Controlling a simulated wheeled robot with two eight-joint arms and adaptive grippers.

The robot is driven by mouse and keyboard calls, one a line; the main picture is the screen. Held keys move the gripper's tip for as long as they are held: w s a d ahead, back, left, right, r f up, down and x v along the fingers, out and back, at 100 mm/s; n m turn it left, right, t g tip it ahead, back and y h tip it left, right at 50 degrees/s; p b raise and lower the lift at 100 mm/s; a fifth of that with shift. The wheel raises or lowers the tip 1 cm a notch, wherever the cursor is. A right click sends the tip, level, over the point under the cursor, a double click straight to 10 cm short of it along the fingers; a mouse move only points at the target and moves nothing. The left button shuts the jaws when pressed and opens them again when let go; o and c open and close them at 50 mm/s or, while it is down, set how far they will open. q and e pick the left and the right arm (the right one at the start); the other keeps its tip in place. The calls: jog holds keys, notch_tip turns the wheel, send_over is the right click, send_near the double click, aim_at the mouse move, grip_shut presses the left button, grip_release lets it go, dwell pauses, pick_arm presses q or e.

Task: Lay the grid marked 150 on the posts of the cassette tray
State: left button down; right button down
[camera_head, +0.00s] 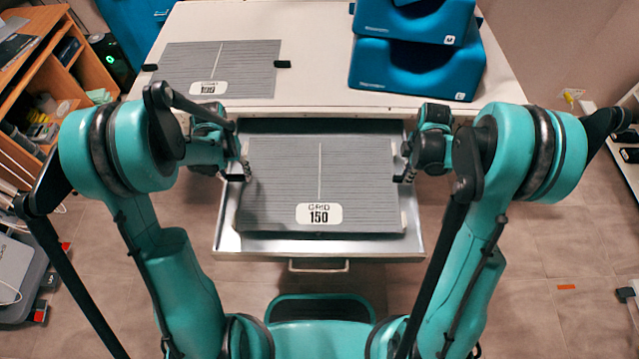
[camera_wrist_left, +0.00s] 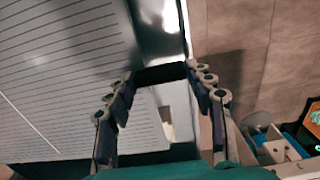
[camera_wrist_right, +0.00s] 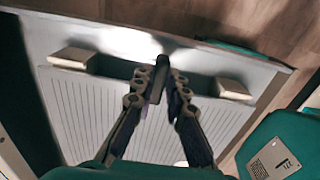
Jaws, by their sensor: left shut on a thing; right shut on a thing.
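The grey ruled grid marked 150 (camera_head: 320,180) is level over the cassette tray (camera_head: 232,243), a metal drawer pulled out below the table top. My left gripper (camera_head: 241,174) is shut on the grid's left tab, dark in the left wrist view (camera_wrist_left: 160,74). My right gripper (camera_head: 402,174) is shut on the right tab. In the right wrist view two cream posts (camera_wrist_right: 72,58) (camera_wrist_right: 232,89) show beside the grid's edge. The grid hides most of the tray floor. I cannot tell whether the grid touches the posts or is just above them.
A second grey grid (camera_head: 220,62) with black side tabs lies on the white table top (camera_head: 310,60), its number unclear. Blue padded blocks (camera_head: 420,60) stand at the table's right. A wooden shelf (camera_head: 40,75) is at the far left. The drawer handle (camera_head: 318,265) faces me.

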pick_arm(q)
jog(key=c, duration=0.9)
grip_release()
jog(key=shift+f, duration=0.15)
pick_arm(e)
jog(key=c, duration=1.8)
grip_release()
jog(key=shift+f, duration=0.15)
pick_arm(q)
jog(key=shift+o, duration=1.4)
pick_arm(e)
jog(key=shift+o, duration=1.3)
jog(key=shift+r, duration=0.25)
pick_arm(q)
notch_tip(320, 180, up, 12)
pick_arm(e)
notch_tip(320, 180, up, 12)
jog(key=shift+f, duration=0.2)
